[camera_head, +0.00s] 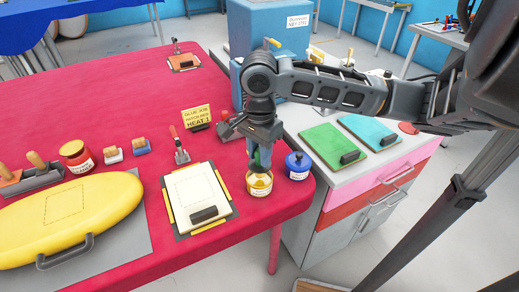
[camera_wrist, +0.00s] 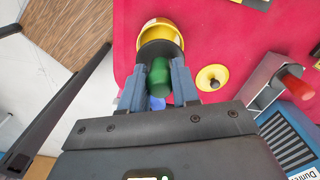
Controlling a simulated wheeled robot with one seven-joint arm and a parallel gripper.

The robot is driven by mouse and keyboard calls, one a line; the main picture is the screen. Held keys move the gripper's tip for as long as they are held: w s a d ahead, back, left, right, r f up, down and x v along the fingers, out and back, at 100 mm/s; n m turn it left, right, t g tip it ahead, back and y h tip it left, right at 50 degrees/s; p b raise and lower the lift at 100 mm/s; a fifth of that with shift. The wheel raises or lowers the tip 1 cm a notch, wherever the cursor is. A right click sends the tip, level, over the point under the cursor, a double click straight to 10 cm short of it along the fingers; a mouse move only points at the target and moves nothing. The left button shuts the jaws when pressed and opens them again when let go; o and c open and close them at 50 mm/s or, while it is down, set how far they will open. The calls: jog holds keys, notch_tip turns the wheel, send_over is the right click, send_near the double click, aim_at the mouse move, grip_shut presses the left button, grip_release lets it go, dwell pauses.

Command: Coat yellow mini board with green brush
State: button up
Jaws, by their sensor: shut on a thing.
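The yellow board (camera_head: 112,200) lies flat on a grey mat at the left of the red table, with a dashed rectangle on its top and a dark handle at its near edge. My gripper (camera_head: 259,153) is shut on the green brush (camera_head: 257,163), far to the right of the board. In the wrist view, my gripper (camera_wrist: 157,88) has the green brush handle (camera_wrist: 158,76) between its fingers. The brush's dark lower end is over or in the mouth of a yellow pot (camera_head: 259,189); I cannot tell how deep. The pot also shows in the wrist view (camera_wrist: 160,27).
A cream board (camera_head: 192,186) lies between the yellow board and pot. A blue pot (camera_head: 297,166) stands right of the yellow pot. A yellow sign (camera_head: 197,117), red-handled tool (camera_head: 180,146) and red jar (camera_head: 77,157) stand behind. A small yellow disc (camera_wrist: 211,78) lies beside my gripper.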

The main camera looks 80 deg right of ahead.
jog(key=shift+r+p, duration=0.55)
jog(key=shift+r, duration=2.15)
